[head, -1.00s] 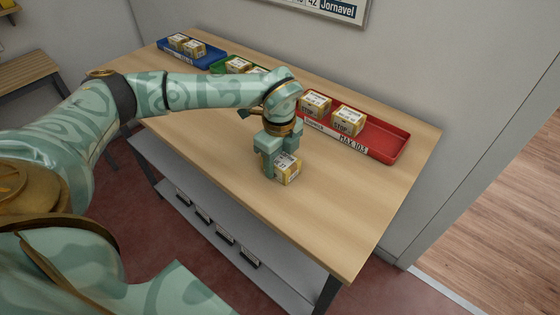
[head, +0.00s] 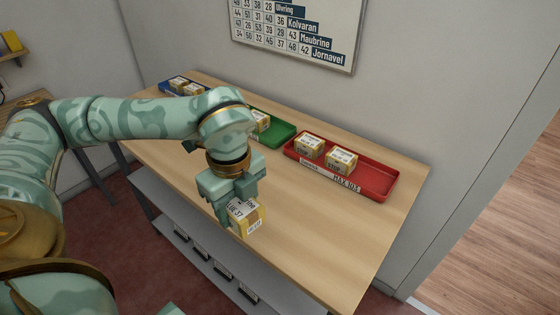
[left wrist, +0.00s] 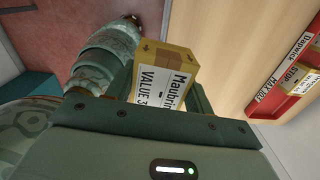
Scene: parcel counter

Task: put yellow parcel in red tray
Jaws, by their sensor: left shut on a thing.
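The yellow parcel (head: 247,218) with white labels is held in my left gripper (head: 238,204), which is shut on it. It appears raised above the counter near its front edge. In the left wrist view the parcel (left wrist: 163,77) sits between the fingers, its label partly hidden by the gripper body. The red tray (head: 377,186) lies on the counter to the right and further back. Two yellow parcels, one (head: 308,147) and another (head: 341,160), stand in its left and middle part; its right end is bare. My right gripper is not in view.
A green tray (head: 283,134) with a parcel (head: 260,121) is left of the red tray, partly hidden by my arm. A blue tray (head: 165,88) with parcels is at the far left. The wooden counter (head: 300,215) is clear in front of the red tray.

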